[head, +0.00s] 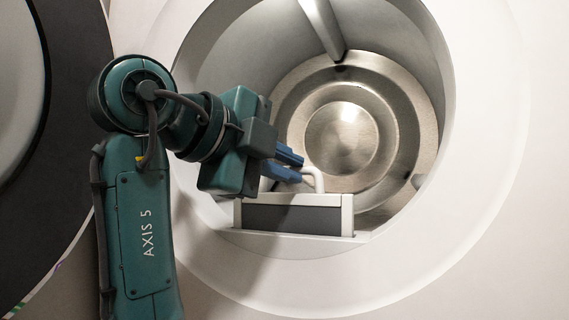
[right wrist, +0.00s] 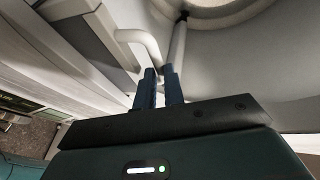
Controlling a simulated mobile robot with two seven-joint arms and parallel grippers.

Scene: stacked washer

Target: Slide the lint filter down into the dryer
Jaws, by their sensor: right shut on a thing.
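The lint filter (head: 292,219) has a white frame, a dark grey mesh panel and a white bent handle (head: 314,176) on top. It stands upright at the lower front lip of the dryer opening (head: 400,236). Its bottom edge meets the lip, and how deep it sits in the slot is hidden. My right gripper (head: 293,165) reaches in from the left and its blue fingers are shut on the filter's handle. In the right wrist view the blue fingers (right wrist: 159,88) are close together at the white handle (right wrist: 140,38). My left gripper is not in view.
The steel drum back (head: 345,130) and a drum fin (head: 323,28) lie behind the filter. The round white door rim (head: 480,160) surrounds the opening. A dark round door (head: 75,120) stands at the left. The drum's right side is empty.

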